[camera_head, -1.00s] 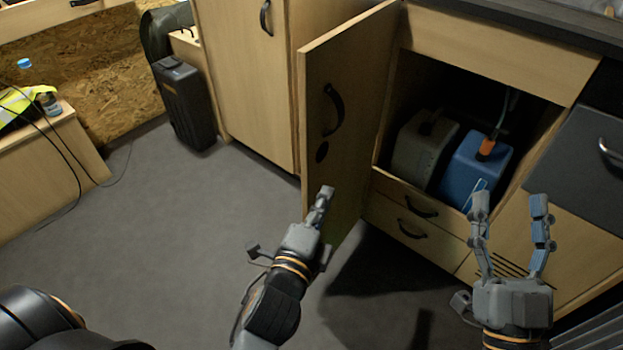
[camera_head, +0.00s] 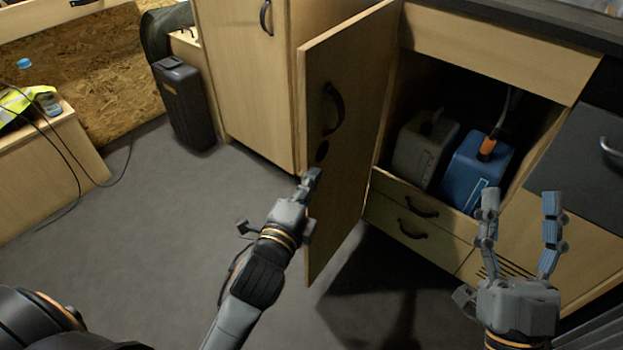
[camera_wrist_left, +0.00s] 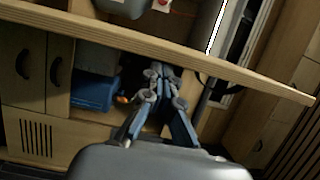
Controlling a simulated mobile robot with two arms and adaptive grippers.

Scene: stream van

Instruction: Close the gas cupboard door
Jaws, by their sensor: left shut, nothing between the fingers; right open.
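The wooden door (camera_head: 345,130) stands wide open in the head view, with a black curved handle and a dark round spot on its face. The open cupboard (camera_head: 480,45) to its right holds a grey-green canister (camera_head: 422,150) and a blue canister (camera_head: 475,175). My left gripper (camera_head: 312,174) is shut and empty, its fingertips overlapping the door's near edge in the picture. The left wrist view shows the fingers (camera_wrist_left: 162,72) close to the long wooden edge (camera_wrist_left: 215,68); I cannot tell whether they touch. My right gripper (camera_head: 520,195) is open and empty in front of the lower cabinets.
Two drawers (camera_head: 420,217) lie below the open compartment. A tall closed cupboard (camera_head: 245,80) stands left of the door, with a black case (camera_head: 185,105) beside it. A bench (camera_head: 50,155) is at the far left.

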